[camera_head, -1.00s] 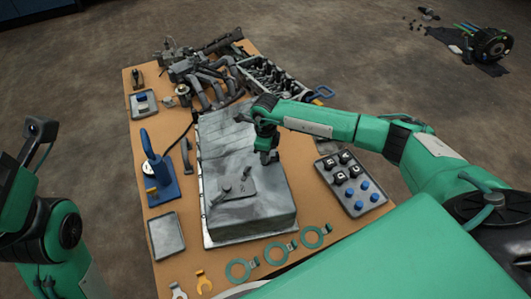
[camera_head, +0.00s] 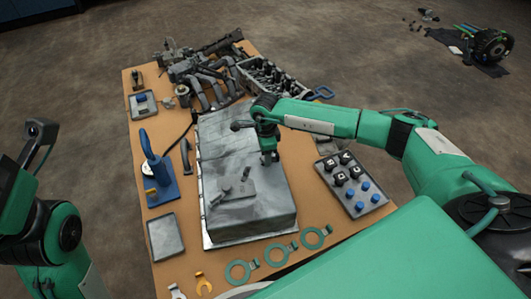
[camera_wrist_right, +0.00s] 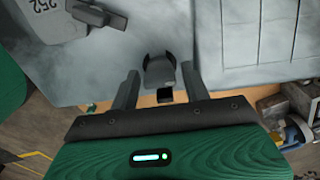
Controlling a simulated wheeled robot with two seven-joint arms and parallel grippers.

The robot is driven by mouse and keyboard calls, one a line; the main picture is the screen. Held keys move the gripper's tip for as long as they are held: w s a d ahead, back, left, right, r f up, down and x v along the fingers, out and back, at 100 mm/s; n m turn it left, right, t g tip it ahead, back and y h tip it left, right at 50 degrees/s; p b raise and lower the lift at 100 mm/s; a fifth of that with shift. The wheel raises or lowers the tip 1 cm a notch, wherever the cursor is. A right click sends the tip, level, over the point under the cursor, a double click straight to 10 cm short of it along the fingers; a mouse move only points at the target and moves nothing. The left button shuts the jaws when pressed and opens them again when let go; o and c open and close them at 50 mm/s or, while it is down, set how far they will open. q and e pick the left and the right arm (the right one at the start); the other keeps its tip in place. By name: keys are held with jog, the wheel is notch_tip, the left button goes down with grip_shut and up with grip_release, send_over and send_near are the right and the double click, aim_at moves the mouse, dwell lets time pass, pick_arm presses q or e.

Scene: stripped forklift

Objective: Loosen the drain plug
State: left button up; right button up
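The grey metal oil pan (camera_head: 225,150) lies on the table, with a raised pad (camera_head: 236,190) bearing small dark upright parts (camera_head: 246,173). My right gripper (camera_head: 268,159) points down over the pan's right side. In the right wrist view its two fingers (camera_wrist_right: 161,88) are spread on either side of a grey rounded piece with a dark square end (camera_wrist_right: 160,72). Gaps show on both sides of that piece. I cannot tell whether it is the drain plug.
A tray with black and blue caps (camera_head: 350,190) is right of the pan. Three green rings (camera_head: 276,254) lie in front. A blue stand (camera_head: 160,178) and an empty grey tray (camera_head: 165,238) are on the left. Engine parts (camera_head: 205,80) crowd the far end.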

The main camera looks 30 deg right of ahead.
jog(key=shift+r+p, duration=1.85)
jog(key=shift+r, duration=0.5)
jog(key=shift+f, duration=0.1)
jog(key=o, duration=0.6)
jog(key=shift+c, duration=0.2)
